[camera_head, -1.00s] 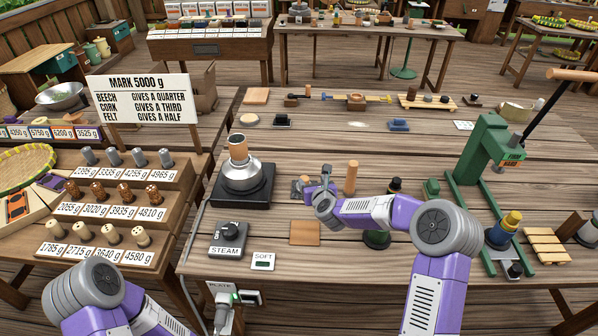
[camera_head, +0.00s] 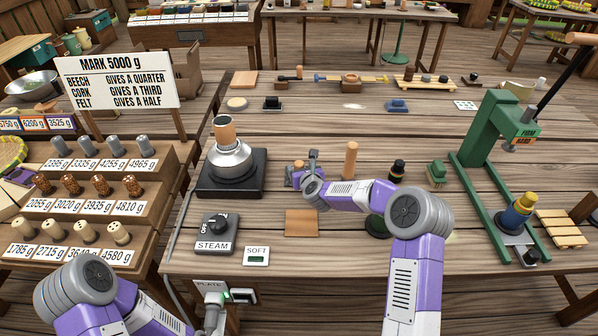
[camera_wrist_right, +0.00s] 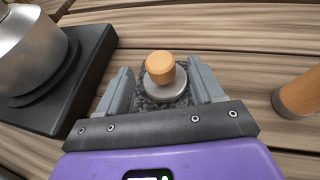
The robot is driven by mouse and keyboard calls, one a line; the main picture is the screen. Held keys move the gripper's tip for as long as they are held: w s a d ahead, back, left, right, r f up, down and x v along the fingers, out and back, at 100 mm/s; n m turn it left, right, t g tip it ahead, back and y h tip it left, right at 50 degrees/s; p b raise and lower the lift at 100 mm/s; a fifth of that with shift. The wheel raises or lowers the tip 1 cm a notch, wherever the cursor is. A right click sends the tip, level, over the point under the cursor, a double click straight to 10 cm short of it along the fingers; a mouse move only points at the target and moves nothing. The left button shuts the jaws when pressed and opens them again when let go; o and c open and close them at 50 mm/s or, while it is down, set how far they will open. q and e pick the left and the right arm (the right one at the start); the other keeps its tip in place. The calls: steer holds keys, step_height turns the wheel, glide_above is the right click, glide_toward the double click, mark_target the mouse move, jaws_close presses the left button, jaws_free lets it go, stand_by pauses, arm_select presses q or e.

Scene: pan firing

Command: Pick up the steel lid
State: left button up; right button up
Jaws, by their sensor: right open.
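The steel lid (camera_wrist_right: 168,88), a small grey disc with a round wooden knob (camera_wrist_right: 161,66), rests on a dark speckled pad (camera_wrist_right: 150,101) in the right wrist view. My right gripper (camera_wrist_right: 162,88) is open, with one finger on each side of the lid and gaps to the knob. In the head view the right gripper (camera_head: 303,169) is low over the table, right of the burner, and largely hides the lid. My left arm shows at lower left in the head view, but its gripper is out of frame.
A steel pot (camera_head: 231,158) stands on a black burner (camera_head: 208,183) to the left, close to the gripper. A wooden peg (camera_head: 350,158) stands to the right. A wooden square (camera_head: 301,223) lies in front. A green press (camera_head: 487,140) is farther right.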

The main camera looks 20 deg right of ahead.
mark_target(300, 167)
steer(key=shift+x, duration=1.85)
steer(key=shift+r, duration=0.1)
steer(key=c, duration=1.1)
